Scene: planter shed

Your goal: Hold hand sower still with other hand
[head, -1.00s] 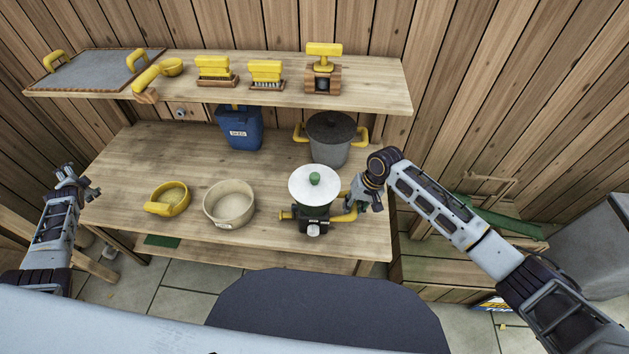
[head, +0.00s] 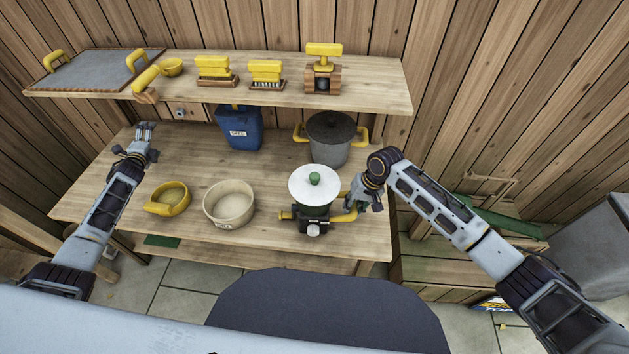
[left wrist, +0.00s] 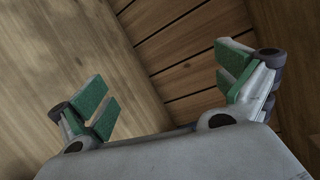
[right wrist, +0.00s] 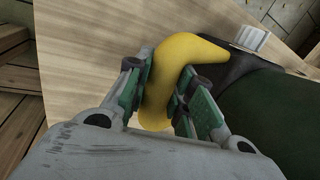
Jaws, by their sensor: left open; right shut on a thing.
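The hand sower (head: 313,200) stands upright near the front right of the bench, with a white top, a green knob, a dark body and yellow handles on both sides. My right gripper (head: 358,204) is shut on its right yellow handle; the right wrist view shows the yellow handle (right wrist: 170,85) between the green-padded fingers (right wrist: 163,97). My left gripper (head: 146,133) is open and empty over the back left of the bench, well away from the sower. In the left wrist view its fingers (left wrist: 165,95) are spread with nothing between them.
A cream bowl (head: 229,222) and a yellow-handled scoop (head: 180,209) stand left of the sower. A grey pot (head: 344,153) and a blue bin (head: 250,132) stand behind. The shelf (head: 280,95) above holds brushes and a tray (head: 90,72). Bare bench lies between the bin and bowl.

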